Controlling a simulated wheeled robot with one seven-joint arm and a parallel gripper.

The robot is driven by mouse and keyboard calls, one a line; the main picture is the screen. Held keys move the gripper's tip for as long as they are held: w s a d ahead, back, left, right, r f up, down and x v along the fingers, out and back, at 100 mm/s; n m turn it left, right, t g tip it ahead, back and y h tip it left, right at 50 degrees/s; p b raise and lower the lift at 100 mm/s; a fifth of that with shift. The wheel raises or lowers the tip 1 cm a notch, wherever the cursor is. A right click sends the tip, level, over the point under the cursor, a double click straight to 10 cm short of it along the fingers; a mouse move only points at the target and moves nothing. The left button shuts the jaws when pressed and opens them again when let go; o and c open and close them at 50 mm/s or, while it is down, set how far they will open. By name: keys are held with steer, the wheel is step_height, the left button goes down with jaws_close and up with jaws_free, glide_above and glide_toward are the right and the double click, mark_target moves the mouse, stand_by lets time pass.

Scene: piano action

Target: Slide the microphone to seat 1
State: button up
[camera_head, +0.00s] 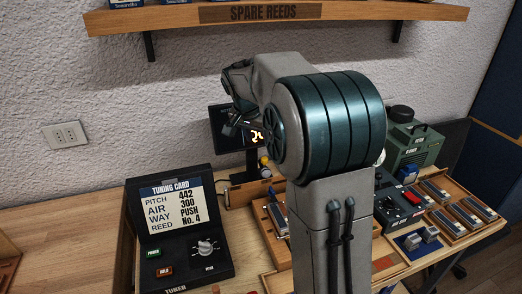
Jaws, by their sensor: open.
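My gripper (236,118) shows as dark parts at the left end of my raised arm, in front of the wall and a small dark display. It is partly hidden by my arm, and I see nothing held in it. I cannot make out the microphone for sure. A small yellow-topped piece (264,161) stands below the display, left of my arm, but I cannot tell whether it is the microphone. Seat 1 cannot be identified; my arm covers the middle of the bench.
A tuner box (190,272) with a raised card (171,211) reading 442, 300, PUSH, No. 4 stands at left. The display (226,140) is behind my gripper. A green machine (408,146) and trays of metal reed pieces (455,222) are right. A shelf (410,12) hangs above.

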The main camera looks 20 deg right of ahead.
steer(key=shift+v, duration=1.9)
steer(key=s+a+f+n+y, duration=0.1)
steer(key=s+a+f+n, duration=0.1)
steer(key=s, duration=0.7)
steer(key=s+a+f+n+y, duration=0.1)
steer(key=s+f+n, duration=0.3)
steer(key=s, duration=0.6)
steer(key=s+a+f+n+y, duration=0.1)
steer(key=s+a+f+n, duration=0.1)
steer(key=s, duration=0.8)
steer(key=shift+a+f+n, duration=0.3)
steer(key=shift+f+n, duration=0.2)
steer(key=shift+f, duration=0.1)
steer(key=shift+s, duration=0.15)
